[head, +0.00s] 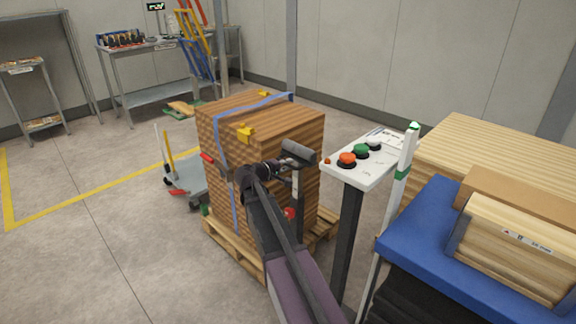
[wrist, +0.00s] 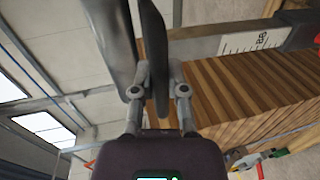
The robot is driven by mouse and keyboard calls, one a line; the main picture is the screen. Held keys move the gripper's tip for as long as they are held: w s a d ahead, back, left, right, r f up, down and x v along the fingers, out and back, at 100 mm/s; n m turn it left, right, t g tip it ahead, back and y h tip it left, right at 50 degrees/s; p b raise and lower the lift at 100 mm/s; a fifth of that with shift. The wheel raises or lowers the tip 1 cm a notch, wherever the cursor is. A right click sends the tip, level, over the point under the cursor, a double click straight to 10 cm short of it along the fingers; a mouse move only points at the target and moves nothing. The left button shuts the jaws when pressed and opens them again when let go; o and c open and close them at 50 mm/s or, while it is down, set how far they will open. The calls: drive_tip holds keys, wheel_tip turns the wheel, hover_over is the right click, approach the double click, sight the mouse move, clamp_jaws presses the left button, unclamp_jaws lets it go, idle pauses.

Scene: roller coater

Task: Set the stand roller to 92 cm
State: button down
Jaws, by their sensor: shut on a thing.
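The stand roller (head: 298,153) has a grey roller on an upright post and stands in front of the stacked boards in the head view. A red knob (head: 290,214) shows lower on its post. My gripper (head: 284,166) is at the top of the stand, shut on it; the exact contact is hard to see. In the wrist view my gripper's dark fingers (wrist: 140,45) fill the upper middle. A white scale (wrist: 252,42) with dark marks and a number, seemingly 88, shows sideways at upper right. The set height cannot be read for certain.
A strapped board stack (head: 222,125) on a pallet (head: 228,240) stands right behind the stand. A control post with buttons (head: 361,151) is close on its right. A blue-topped table (head: 420,225) holds boards at right.

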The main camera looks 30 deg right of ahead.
drive_tip(key=shift+r, duration=0.1)
drive_tip(key=shift+w+r+p, duration=0.1)
drive_tip(key=shift+r+p, duration=1.25)
drive_tip(key=shift+p, duration=0.05)
drive_tip(key=c, duration=0.6)
unclamp_jaws()
drive_tip(key=shift+c, duration=0.2)
drive_tip(key=shift+f, duration=0.1)
drive_tip(key=shift+f, duration=0.15)
